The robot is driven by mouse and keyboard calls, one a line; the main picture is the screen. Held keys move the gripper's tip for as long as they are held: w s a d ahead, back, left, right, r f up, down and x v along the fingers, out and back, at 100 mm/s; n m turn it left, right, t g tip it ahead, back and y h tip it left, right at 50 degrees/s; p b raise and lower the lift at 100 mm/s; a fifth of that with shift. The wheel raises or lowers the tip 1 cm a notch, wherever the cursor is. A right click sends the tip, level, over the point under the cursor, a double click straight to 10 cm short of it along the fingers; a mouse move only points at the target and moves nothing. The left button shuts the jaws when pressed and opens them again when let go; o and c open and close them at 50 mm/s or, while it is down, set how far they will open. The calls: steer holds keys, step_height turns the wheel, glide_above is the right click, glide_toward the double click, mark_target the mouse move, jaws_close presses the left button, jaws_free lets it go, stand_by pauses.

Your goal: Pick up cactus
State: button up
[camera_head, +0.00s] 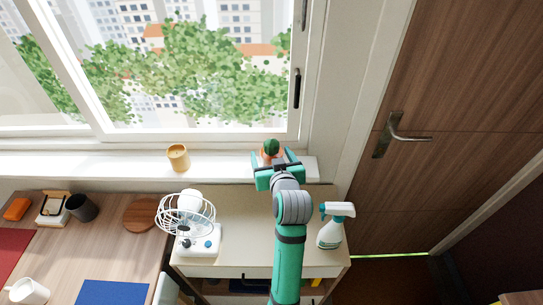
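The cactus (271,147) is a small green plant in an orange pot, standing at the right part of the white window sill. My gripper (272,159) is at the sill with its two teal fingers pointing towards the window, one on each side of the pot. The fingers are spread apart. I cannot tell whether either finger touches the pot. The lower part of the pot is hidden behind my gripper.
A yellow candle (178,157) stands on the sill to the left. A white fan (190,222) and a spray bottle (335,226) stand on the cabinet (236,205) on either side of my arm. A window frame and a wooden door (445,120) bound the space.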

steer(key=c, duration=1.3)
steer(key=shift+r, duration=0.1)
